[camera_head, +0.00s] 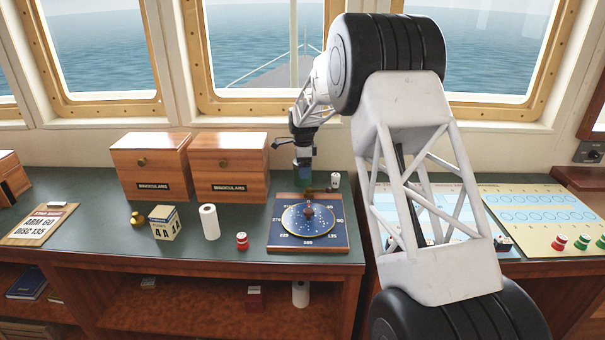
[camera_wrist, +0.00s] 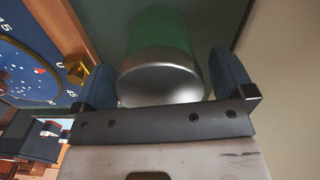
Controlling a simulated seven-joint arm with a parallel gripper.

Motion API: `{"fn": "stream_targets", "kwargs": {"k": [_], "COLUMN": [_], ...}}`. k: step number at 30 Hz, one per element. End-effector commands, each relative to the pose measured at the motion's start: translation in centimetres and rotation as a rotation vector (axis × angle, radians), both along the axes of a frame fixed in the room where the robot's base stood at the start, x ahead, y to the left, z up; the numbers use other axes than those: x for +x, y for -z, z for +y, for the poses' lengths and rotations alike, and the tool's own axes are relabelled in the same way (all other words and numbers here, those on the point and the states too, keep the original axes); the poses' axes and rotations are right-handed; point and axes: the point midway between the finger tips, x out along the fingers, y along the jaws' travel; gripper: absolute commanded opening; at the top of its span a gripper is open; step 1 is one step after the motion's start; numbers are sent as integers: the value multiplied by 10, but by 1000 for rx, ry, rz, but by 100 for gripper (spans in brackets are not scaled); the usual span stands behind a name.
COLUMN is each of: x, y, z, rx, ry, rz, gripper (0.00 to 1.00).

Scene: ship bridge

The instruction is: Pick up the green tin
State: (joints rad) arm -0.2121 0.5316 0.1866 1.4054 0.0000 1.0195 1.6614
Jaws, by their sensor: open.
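The green tin (camera_wrist: 160,38) has a silver lid (camera_wrist: 162,82) and stands on the dark green counter top. In the wrist view it lies between the two blue-padded fingers of my gripper (camera_wrist: 162,85), which is open. A gap shows between the lid and each finger. In the head view my gripper (camera_head: 303,160) points down over the back of the counter, and a bit of the green tin (camera_head: 304,180) shows beneath it. The tin's lower part is hidden or dark in both views.
A blue compass board (camera_head: 308,240) lies just in front of the tin. Two wooden boxes (camera_head: 150,165) (camera_head: 229,165) stand to the left. A small white cylinder (camera_head: 335,180) is close on the right. A white roll (camera_head: 209,221) and a red item (camera_head: 242,241) stand nearer the front.

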Motion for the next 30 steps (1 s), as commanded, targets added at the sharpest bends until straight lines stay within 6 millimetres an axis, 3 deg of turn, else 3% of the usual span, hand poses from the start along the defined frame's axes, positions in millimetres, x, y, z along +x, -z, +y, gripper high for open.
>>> {"fn": "stream_targets", "kwargs": {"k": [6,23,30], "x": [0,0,0], "y": [15,15,15], "z": [0,0,0], "rx": [0,0,0], "ry": [0,0,0], "rz": [-2,-2,-2], "gripper": [100,100,63]}}
